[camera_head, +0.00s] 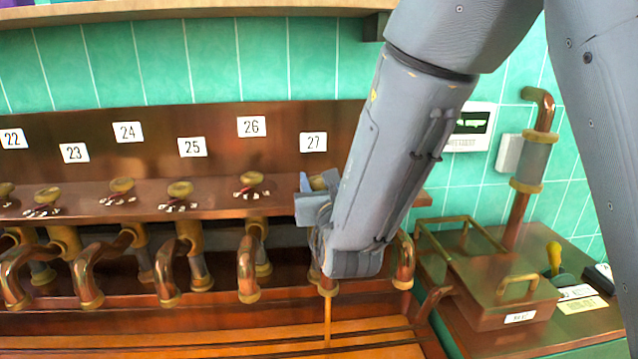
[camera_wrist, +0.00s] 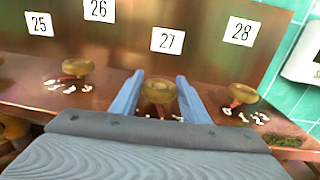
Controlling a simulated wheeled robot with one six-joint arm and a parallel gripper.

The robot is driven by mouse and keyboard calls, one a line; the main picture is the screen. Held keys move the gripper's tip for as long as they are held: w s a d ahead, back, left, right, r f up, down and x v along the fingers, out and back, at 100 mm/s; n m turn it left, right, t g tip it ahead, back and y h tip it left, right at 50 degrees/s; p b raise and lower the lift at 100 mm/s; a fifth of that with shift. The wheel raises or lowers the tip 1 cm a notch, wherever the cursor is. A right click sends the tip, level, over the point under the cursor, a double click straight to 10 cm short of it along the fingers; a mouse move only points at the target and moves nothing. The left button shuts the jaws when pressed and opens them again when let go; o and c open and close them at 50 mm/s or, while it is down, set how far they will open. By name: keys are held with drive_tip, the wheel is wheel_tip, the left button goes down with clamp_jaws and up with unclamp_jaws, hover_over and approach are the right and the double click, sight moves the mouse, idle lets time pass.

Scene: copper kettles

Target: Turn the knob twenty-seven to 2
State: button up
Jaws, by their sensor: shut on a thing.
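The knob twenty-seven (camera_wrist: 159,90) is a round brass knob on the copper ledge, below the white label 27 (camera_wrist: 167,40). The label also shows in the head view (camera_head: 313,142). My gripper (camera_wrist: 160,98) has one blue finger on each side of the knob and is shut on it. In the head view my gripper (camera_head: 314,190) and forearm hide most of the knob. White marks lie on the ledge around the knob's base, partly hidden by the fingers, and I cannot read its setting. A thin amber stream (camera_head: 327,322) falls below a spout under my gripper.
Similar knobs stand on both sides, such as knob 26 (camera_head: 252,179) and knob 28 (camera_wrist: 243,92). Curved copper spouts (camera_head: 248,268) hang below the ledge. A copper box (camera_head: 500,290) and a vertical pipe (camera_head: 531,160) stand at right.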

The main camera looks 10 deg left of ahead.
sight(321, 186)
drive_tip(key=o, duration=1.1)
drive_tip(key=shift+c, duration=0.2)
drive_tip(key=shift+s, duration=0.1)
drive_tip(key=b+v, duration=0.1)
drive_tip(key=v, duration=0.4)
drive_tip(key=shift+b, duration=0.3)
drive_tip(key=shift+s+d+p, duration=0.2)
drive_tip(key=shift+p, duration=0.3)
drive_tip(key=p+v, duration=0.2)
drive_tip(key=p, duration=0.2)
drive_tip(key=shift+a+r, duration=0.1)
drive_tip(key=shift+s, duration=0.1)
